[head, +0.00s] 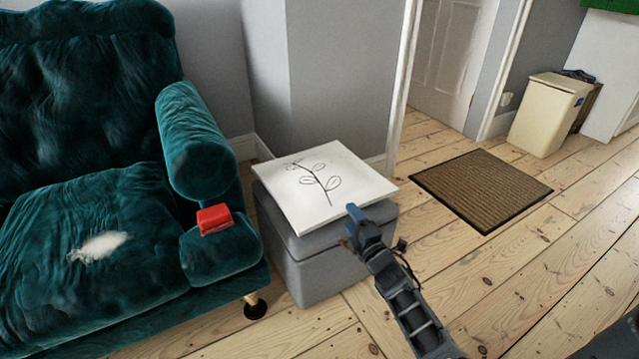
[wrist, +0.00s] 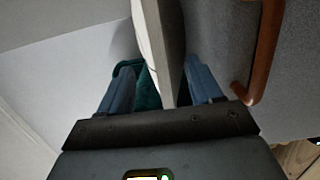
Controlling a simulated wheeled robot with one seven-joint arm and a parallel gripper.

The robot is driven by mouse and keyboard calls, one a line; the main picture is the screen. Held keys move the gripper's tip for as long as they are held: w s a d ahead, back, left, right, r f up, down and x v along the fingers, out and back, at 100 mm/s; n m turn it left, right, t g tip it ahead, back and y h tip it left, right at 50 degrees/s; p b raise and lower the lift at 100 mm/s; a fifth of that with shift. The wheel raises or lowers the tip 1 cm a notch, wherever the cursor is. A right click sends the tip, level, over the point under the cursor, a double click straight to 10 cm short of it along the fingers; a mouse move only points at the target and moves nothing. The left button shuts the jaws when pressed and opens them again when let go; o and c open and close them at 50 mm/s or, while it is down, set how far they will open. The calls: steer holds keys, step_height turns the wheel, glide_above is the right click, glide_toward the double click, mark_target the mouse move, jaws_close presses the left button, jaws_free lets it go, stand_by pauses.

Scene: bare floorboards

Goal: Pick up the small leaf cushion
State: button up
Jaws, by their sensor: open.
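The leaf cushion (head: 290,170) is a thin white square with a dark leaf-sprig drawing. It lies flat on a grey ottoman (head: 330,268), its near edges jutting slightly past the top. My gripper (head: 352,218) is at the cushion's near right edge. In the wrist view, the cushion's pale edge (wrist: 158,40) runs between the two blue fingers of my open gripper (wrist: 161,78), with the ottoman (wrist: 218,35) on the right side. Visible gaps lie beside the cushion, so the fingers do not look closed on it. The fingers' far sides are hidden.
A teal sofa (head: 90,235) stands left of the ottoman, with a red object (head: 214,219) on its arm and a white fluffy patch on its seat. A brown doormat (head: 480,188) and cream bin (head: 548,115) are to the right.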

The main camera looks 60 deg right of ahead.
mark_target(346, 213)
steer(key=shift+b+x, duration=0.7)
steer(key=shift+x, duration=2.5)
steer(key=shift+a+f, duration=0.1)
steer(key=shift+c, duration=0.4)
jaws_close()
